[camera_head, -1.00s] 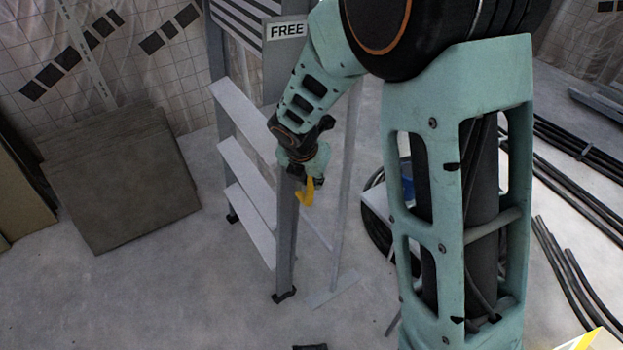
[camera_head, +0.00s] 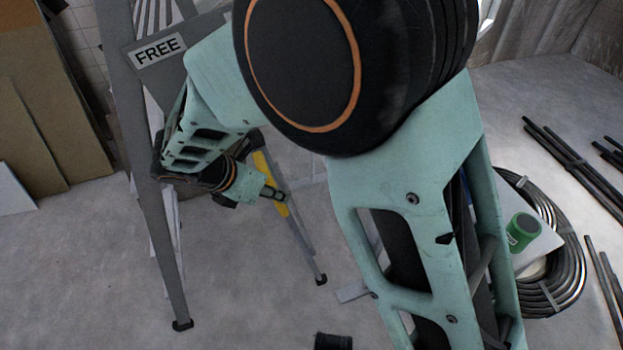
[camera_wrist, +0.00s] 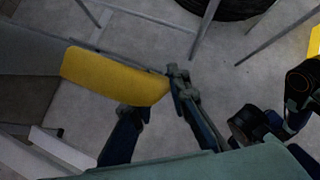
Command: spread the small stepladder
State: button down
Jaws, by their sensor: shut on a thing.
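The small stepladder (camera_head: 150,215) stands upright on the floor at the left of the head view, its feet apart. A thin rear leg (camera_head: 305,245) with a yellow sleeve stands to the right of the near rail. In the wrist view the yellow sleeve (camera_wrist: 112,76) lies across the fingers. My gripper (camera_head: 272,190) is at this sleeve, right of the near rail, and is shut on it; in the wrist view my gripper (camera_wrist: 155,95) has a finger on each side of the sleeve's end. My arm hides the ladder's upper middle and part of the steps.
A FREE sign (camera_head: 158,50) hangs at the ladder's upper part. A coil of dark hose (camera_head: 568,255), a green can (camera_head: 522,232) on a white board and dark pipes (camera_head: 580,165) lie at the right. Brown boards (camera_head: 45,120) lean at the left. Floor in front is mostly clear.

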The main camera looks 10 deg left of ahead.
jog(key=s+a+f+t+h, duration=0.1)
jog(key=s+a+f, duration=0.1)
jog(key=s+a, duration=0.3)
jog(key=shift+a+f+h, duration=0.3)
jog(key=shift+a, duration=1.1)
jog(key=shift+s, duration=0.15)
jog(key=c, duration=1.8)
grip_release()
jog(key=shift+s+a+f, duration=0.1)
jog(key=shift+a, duration=0.1)
jog(key=shift+c, duration=0.2)
jog(key=v, duration=1.2)
jog(key=shift+d, duration=0.1)
